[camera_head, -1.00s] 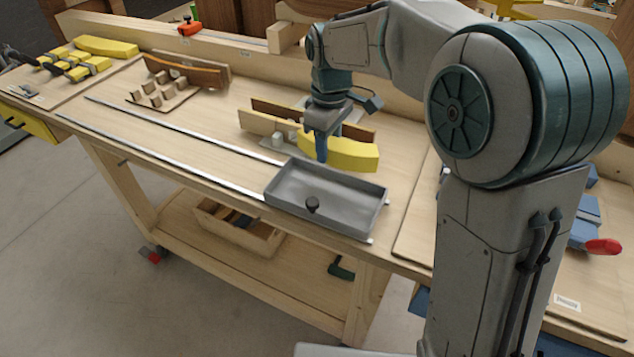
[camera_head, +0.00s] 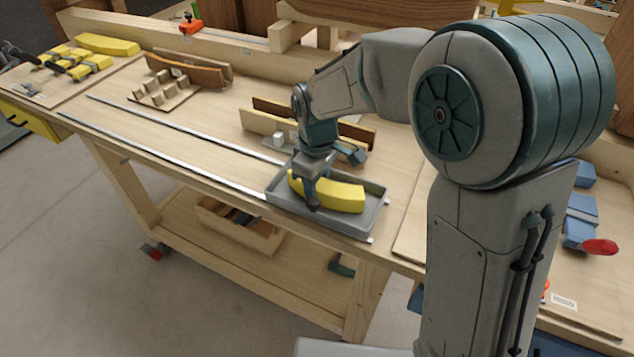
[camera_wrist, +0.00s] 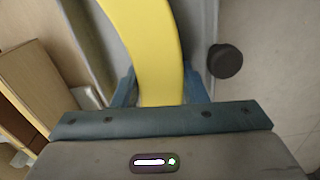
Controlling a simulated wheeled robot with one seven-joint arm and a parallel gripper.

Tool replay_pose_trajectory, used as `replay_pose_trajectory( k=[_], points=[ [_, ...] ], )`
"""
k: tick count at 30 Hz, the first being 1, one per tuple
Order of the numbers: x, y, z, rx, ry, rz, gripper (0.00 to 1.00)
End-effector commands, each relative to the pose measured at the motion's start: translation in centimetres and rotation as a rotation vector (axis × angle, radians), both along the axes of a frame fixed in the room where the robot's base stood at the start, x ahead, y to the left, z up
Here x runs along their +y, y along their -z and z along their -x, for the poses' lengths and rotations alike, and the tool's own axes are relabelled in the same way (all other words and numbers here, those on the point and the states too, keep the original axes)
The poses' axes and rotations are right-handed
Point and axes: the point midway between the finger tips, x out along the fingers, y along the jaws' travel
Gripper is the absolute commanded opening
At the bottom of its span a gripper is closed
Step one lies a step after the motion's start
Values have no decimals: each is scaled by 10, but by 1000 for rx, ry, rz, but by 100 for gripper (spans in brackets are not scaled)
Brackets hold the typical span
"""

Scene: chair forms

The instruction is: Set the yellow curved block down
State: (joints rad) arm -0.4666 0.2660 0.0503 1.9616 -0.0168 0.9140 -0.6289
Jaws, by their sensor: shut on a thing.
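The yellow curved block (camera_head: 335,194) is in the grey tray (camera_head: 374,217) on the bench, or just above its floor; I cannot tell if it touches. My gripper (camera_head: 313,198) is shut on the block near its left end. In the wrist view my gripper (camera_wrist: 160,90) has a blue finger on each side of the yellow curved block (camera_wrist: 148,40), which runs up out of the picture. A dark round knob (camera_wrist: 225,61) stands beside the block there. The knob is hidden behind my gripper in the head view.
Upright curved wooden pieces (camera_head: 262,121) stand behind the tray. Two metal rails (camera_head: 180,130) run along the bench to the left, with clear board between them. Another yellow curved block (camera_head: 107,45) lies at the far left by yellow clamps (camera_head: 78,64). A red-handled tool (camera_head: 600,246) lies at right.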

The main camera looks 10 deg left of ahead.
Motion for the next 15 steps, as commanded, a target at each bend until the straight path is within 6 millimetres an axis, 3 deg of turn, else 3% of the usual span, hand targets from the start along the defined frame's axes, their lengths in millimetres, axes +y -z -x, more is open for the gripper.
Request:
replay_pose_trajectory(
  k=[2,3,4,15],
  points=[
    [0,3,0,0,0,0,9],
    [0,3,0,0,0,0,45],
    [0,3,0,0,0,0,48],
    [0,-3,0,0,0,0,48]
  ],
)
